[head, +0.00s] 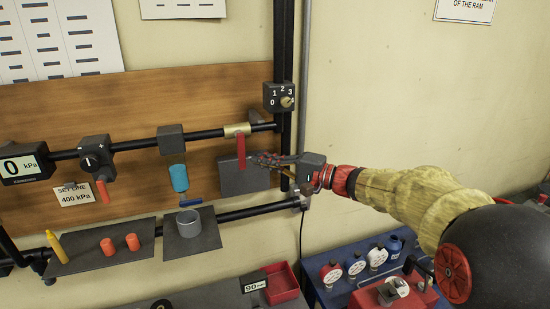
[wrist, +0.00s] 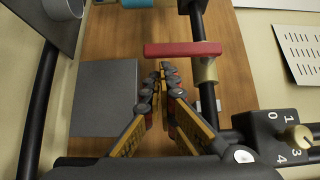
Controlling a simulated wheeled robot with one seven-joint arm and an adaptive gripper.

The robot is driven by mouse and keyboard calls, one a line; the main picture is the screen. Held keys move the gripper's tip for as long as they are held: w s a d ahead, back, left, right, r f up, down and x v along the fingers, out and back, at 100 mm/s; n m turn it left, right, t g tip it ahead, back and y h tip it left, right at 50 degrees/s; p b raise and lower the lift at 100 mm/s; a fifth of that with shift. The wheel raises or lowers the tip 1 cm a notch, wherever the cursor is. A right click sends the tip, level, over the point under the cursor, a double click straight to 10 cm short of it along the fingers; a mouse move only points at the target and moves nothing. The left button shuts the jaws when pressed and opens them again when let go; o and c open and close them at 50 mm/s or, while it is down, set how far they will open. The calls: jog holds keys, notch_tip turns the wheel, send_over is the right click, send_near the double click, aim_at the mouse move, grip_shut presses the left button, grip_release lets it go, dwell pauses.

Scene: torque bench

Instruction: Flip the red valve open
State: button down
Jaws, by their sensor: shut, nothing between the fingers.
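The red valve is a flat red lever (head: 241,150) on a brass body (head: 237,130) on the upper black pipe; the lever hangs down across the pipe in the head view. In the wrist view the red lever (wrist: 182,49) lies crosswise, with the brass body (wrist: 206,70) at its right end. My gripper (head: 262,159) is shut and empty, just right of the lever's lower part. In the wrist view the shut fingertips (wrist: 167,68) point at the lever from just below it; I cannot tell whether they touch it.
A grey plate (head: 236,178) sits on the board behind the lever. A selector knob box (head: 279,97) is at the upper right of the pipe. A blue cylinder (head: 179,178) hangs to the left. A shelf with a metal cup (head: 188,219) is below.

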jog(key=shift+w+a, duration=0.1)
jog(key=shift+a, duration=0.15)
jog(key=shift+f+b, duration=0.25)
jog(key=shift+b, duration=0.25)
jog(key=shift+a+b, duration=0.2)
jog(key=shift+b, duration=0.25)
